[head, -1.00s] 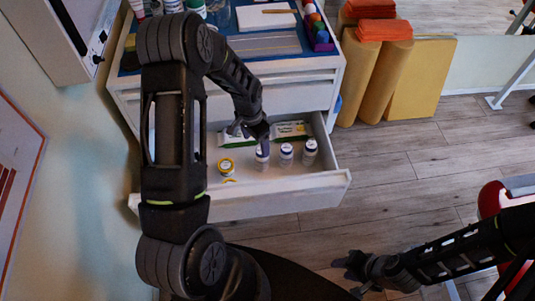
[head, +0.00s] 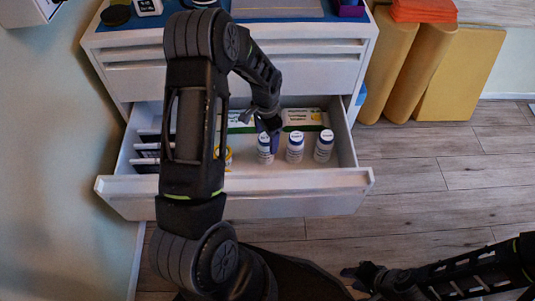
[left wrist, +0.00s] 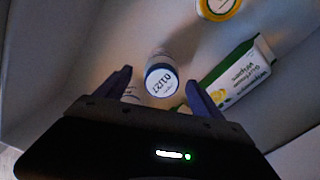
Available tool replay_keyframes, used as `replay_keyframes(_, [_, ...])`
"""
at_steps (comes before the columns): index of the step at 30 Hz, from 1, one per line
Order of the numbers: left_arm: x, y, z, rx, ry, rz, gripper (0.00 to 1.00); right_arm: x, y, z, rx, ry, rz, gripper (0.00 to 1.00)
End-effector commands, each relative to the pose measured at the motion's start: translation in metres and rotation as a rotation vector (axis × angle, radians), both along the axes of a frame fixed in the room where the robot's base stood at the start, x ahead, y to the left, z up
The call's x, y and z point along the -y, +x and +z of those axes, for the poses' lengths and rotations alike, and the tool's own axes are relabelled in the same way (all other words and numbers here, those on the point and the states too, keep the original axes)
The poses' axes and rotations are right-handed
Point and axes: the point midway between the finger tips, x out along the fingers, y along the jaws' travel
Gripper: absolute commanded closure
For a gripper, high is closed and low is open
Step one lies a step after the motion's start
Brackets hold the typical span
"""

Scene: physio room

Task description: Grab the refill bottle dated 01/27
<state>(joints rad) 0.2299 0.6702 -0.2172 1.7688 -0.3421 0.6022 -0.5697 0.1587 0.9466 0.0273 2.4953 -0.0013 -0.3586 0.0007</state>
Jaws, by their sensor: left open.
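A white bottle with a blue-ringed cap reading 01/27 (left wrist: 162,82) stands upright in the open drawer. It lies between the open fingers of my left gripper (left wrist: 158,80) in the left wrist view, with no clear contact. In the head view my left gripper (head: 268,128) hangs just over the leftmost white bottle (head: 265,150), which appears to be the same one. Two similar bottles, a middle one (head: 295,148) and a right one (head: 324,147), stand to its right; their dates are unreadable here. My right gripper (head: 358,278) is low, away from the drawer, its fingers apart and empty.
The drawer (head: 320,185) also holds a yellow-capped container (left wrist: 218,6), a green and white wipes pack (left wrist: 232,75) behind the bottles, and dark items with white dividers (head: 146,150) at left. Yellow rolls (head: 412,70) stand right of the cabinet. The floor is clear.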

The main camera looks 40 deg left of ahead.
Motion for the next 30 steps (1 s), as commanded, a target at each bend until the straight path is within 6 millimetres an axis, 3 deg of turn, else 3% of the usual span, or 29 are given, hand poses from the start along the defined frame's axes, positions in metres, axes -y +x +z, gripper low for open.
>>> replay_keyframes(8, [0.0,0.0,0.001,0.0,0.0,0.0,0.23,0.0,0.0,0.002,0.0,0.0,0.0,0.64])
replay_keyframes(16, [0.0,0.0,-0.023,-0.001,0.0,0.0,0.23,0.0,0.0,-0.005,0.0,0.0,0.0,0.64])
replay_keyframes(26, [0.0,0.0,-0.026,0.0,0.0,0.0,0.23,0.0,0.0,-0.005,0.0,0.0,0.0,0.64])
replay_keyframes(30, [-0.001,0.0,-0.037,-0.001,0.0,0.001,0.23,0.0,0.0,-0.009,0.0,0.0,0.0,0.64])
